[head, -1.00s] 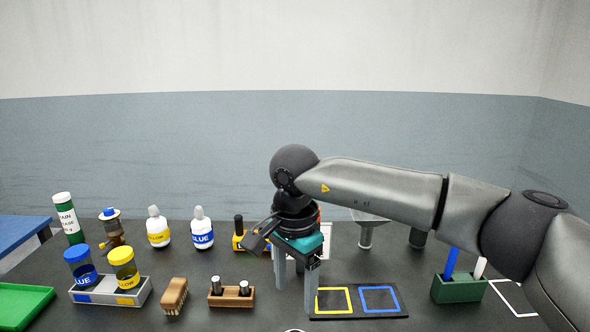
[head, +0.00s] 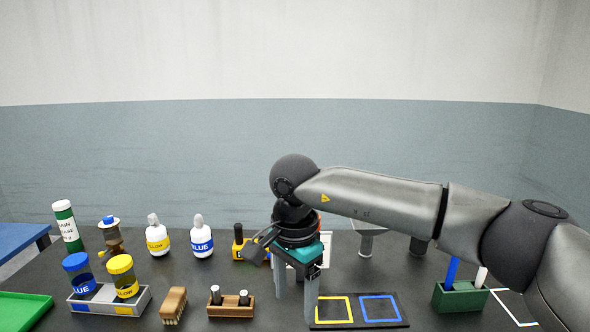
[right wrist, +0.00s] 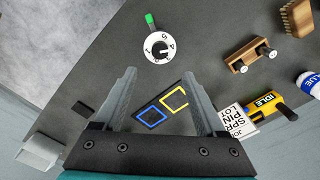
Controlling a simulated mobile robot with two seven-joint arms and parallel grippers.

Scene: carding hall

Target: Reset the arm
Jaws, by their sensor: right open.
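My right arm reaches in from the right in the head view. Its gripper (head: 296,287) points down over the dark table, left of the board with the yellow and blue squares (head: 360,322). In the right wrist view the two fingers stand wide apart (right wrist: 159,75) with nothing between them. That view looks down at the board (right wrist: 165,103) and a white numbered dial (right wrist: 158,48) with a green mark. My left gripper is not in either view.
Bottles, a jar tray (head: 100,306), a brush (head: 173,305) and a wooden holder (head: 231,310) stand left of the gripper. A green holder (head: 460,297) stands to the right.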

